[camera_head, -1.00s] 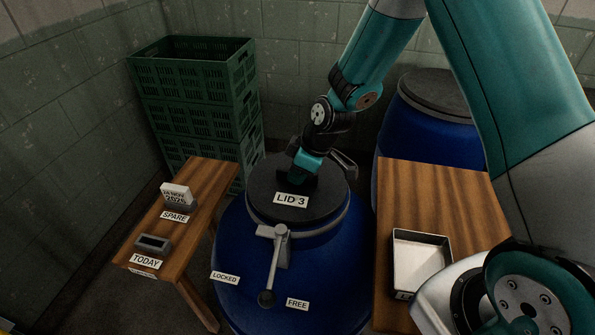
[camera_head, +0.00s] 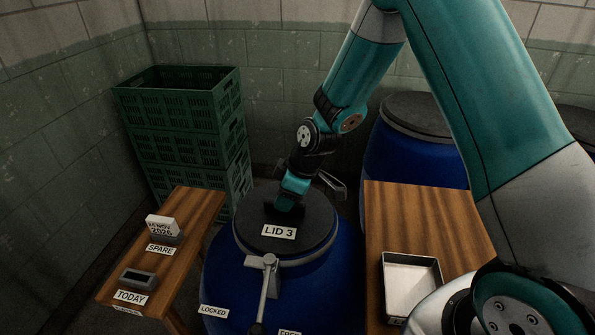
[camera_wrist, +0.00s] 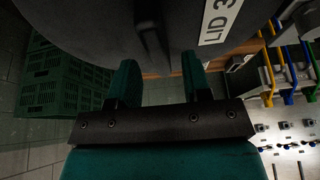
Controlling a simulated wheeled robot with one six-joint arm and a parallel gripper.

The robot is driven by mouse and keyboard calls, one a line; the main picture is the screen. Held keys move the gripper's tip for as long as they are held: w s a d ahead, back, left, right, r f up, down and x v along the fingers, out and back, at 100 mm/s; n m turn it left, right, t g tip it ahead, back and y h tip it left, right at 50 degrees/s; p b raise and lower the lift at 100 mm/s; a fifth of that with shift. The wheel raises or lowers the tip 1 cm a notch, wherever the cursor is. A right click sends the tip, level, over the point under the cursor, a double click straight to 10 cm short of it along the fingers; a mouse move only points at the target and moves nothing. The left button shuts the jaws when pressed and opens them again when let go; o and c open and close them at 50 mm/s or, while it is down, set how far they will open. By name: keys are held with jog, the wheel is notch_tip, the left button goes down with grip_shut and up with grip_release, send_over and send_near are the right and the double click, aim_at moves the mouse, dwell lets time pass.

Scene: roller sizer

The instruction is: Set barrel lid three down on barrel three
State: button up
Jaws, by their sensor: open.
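The dark round lid marked LID 3 (camera_head: 318,225) lies flat on top of the blue barrel (camera_head: 330,290). No gap shows between lid and rim in the head view. My gripper (camera_head: 288,208) is low over the middle of the lid. In the wrist view my gripper (camera_wrist: 159,62) has its two teal fingers spread apart. The lid (camera_wrist: 90,28) fills the top of that view, with its raised dark handle (camera_wrist: 151,32) in line with the gap between the fingers. The head view hides the handle behind the gripper.
A grey lever (camera_head: 264,290) hangs on the barrel's front, near LOCKED and FREE labels. A wooden table (camera_head: 415,215) with a white tray (camera_head: 410,258) stands right, a small bench (camera_head: 190,215) left. Green crates (camera_head: 185,110) and another lidded blue barrel (camera_head: 410,155) stand behind.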

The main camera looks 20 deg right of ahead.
jog(key=b+v, duration=0.1)
jog(key=v, duration=0.9)
jog(key=s+a+r+m, duration=0.1)
jog(key=s+a+r, duration=0.1)
jog(key=s, duration=0.6)
jog(key=s+a+r+m+g, duration=0.1)
jog(key=s+a+r, duration=0.2)
jog(key=s+r, duration=0.2)
jog(key=s+a+r+m+g, duration=0.1)
jog(key=s+a+r+m, duration=0.1)
jog(key=s, duration=0.9)
jog(key=shift+a+r+y, duration=0.3)
jog(key=shift+a+r, duration=0.15)
jog(key=shift+r, duration=0.3)
